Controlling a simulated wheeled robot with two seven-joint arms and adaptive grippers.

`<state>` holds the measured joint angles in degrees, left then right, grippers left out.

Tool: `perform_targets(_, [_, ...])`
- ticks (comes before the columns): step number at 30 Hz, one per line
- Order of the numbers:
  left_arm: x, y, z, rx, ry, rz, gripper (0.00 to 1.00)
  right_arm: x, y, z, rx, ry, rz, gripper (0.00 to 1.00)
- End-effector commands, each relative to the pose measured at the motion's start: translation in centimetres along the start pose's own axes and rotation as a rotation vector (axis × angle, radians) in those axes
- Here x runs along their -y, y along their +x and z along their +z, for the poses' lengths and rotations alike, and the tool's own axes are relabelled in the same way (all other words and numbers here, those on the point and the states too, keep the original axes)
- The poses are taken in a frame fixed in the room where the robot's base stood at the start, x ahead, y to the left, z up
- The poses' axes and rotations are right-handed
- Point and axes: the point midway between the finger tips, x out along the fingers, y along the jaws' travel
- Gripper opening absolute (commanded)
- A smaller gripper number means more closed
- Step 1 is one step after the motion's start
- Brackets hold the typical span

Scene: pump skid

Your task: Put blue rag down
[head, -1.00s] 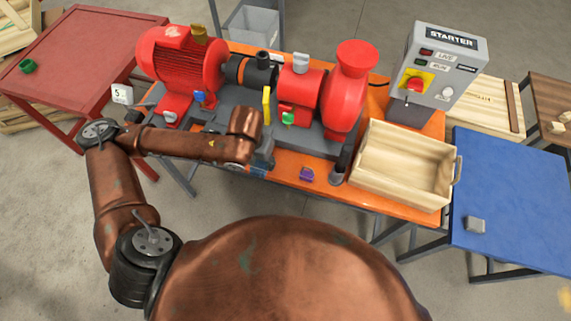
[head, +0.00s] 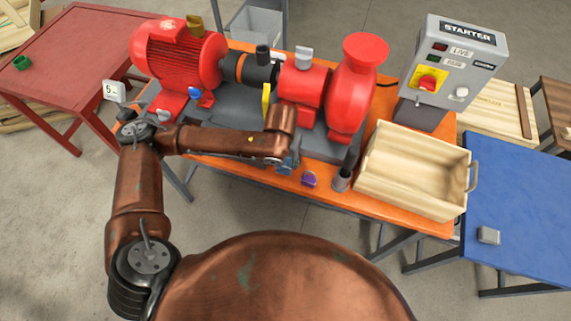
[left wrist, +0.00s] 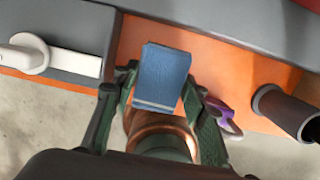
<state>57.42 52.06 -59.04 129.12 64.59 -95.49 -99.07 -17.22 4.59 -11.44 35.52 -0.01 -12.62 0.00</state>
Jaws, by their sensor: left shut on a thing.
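The blue rag (left wrist: 163,75) shows as a blue folded block between the fingers of my left gripper (left wrist: 160,100) in the left wrist view. The gripper is shut on it, over the orange bench top. In the head view my left gripper (head: 287,164) is at the front edge of the orange bench (head: 245,176), mostly hidden by its own arm, with a bit of blue showing. I cannot tell whether the rag touches the bench. My right gripper is not in view.
The red pump (head: 355,88) and motor (head: 178,58) sit behind. A wooden crate (head: 410,190) is farther right. The blue table (head: 520,210) holds one small grey item.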

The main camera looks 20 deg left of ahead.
Motion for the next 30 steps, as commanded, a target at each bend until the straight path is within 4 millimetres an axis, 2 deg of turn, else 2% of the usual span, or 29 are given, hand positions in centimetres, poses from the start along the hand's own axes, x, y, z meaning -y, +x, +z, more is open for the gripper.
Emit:
perform_targets(1, [-0.1, 1.3, -0.5, -0.008, 0.0, 0.0, 0.17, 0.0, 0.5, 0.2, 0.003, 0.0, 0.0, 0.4])
perform_targets(4, [-0.1, 2.6, -0.6, -0.007, 0.0, -0.001, 0.17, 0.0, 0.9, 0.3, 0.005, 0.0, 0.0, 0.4])
perform_targets(15, [-0.1, 2.9, -0.6, -0.003, 0.0, 0.0, 0.17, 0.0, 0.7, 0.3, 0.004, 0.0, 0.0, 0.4])
perform_targets(16, [-0.1, 3.0, -0.6, -0.003, 0.0, 0.0, 0.4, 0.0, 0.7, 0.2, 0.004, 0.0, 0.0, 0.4])
perform_targets(23, [-0.1, 2.9, -0.6, -0.003, 0.0, 0.0, 0.56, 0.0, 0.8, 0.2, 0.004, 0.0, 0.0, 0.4])
perform_targets(30, [-0.1, 2.9, -0.6, -0.003, 0.0, 0.0, 0.57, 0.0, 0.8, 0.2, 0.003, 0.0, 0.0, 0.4])
